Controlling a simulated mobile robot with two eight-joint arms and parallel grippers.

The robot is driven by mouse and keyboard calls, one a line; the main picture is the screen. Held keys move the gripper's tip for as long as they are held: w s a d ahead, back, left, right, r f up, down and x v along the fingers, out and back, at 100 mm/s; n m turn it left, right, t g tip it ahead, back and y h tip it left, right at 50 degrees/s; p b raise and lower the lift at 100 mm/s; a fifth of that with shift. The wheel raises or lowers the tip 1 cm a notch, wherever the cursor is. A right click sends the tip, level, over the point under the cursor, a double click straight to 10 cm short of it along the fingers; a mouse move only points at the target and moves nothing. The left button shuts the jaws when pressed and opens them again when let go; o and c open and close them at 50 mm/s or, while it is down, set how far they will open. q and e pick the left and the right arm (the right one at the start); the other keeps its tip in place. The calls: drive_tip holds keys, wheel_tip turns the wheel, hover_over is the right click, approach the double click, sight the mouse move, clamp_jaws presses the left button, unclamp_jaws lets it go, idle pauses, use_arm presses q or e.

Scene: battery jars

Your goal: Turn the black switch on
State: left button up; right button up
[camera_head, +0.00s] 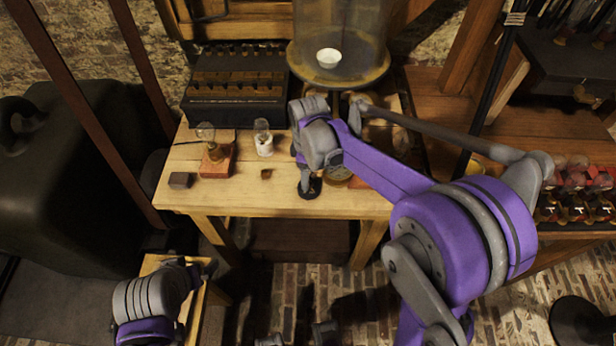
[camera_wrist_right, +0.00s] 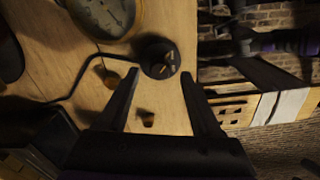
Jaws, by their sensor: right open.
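The black switch (camera_wrist_right: 158,58) is a round black disc with brass-coloured parts on top, lying on the wooden table (camera_wrist_right: 60,45). In the head view the switch (camera_head: 310,190) is near the table's front edge, partly hidden by my right gripper (camera_head: 304,180). In the right wrist view my right gripper (camera_wrist_right: 160,75) is open, its two dark fingers apart and pointing towards the switch, with nothing between them. I cannot tell if the fingers touch the switch. My left gripper (camera_head: 195,264) is low at the left, in front of the table; its fingers are unclear.
A round gauge (camera_wrist_right: 105,14) lies beside the switch, and a dark wire runs from the switch. A bulb on a wooden block (camera_head: 215,167), a small white-based bulb (camera_head: 263,140) and a grey block (camera_head: 181,180) stand left. A glass jar (camera_head: 340,35) stands behind.

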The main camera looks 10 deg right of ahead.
drive_tip(key=shift+f, duration=0.95)
drive_tip(key=shift+c, duration=0.3)
clamp_jaws()
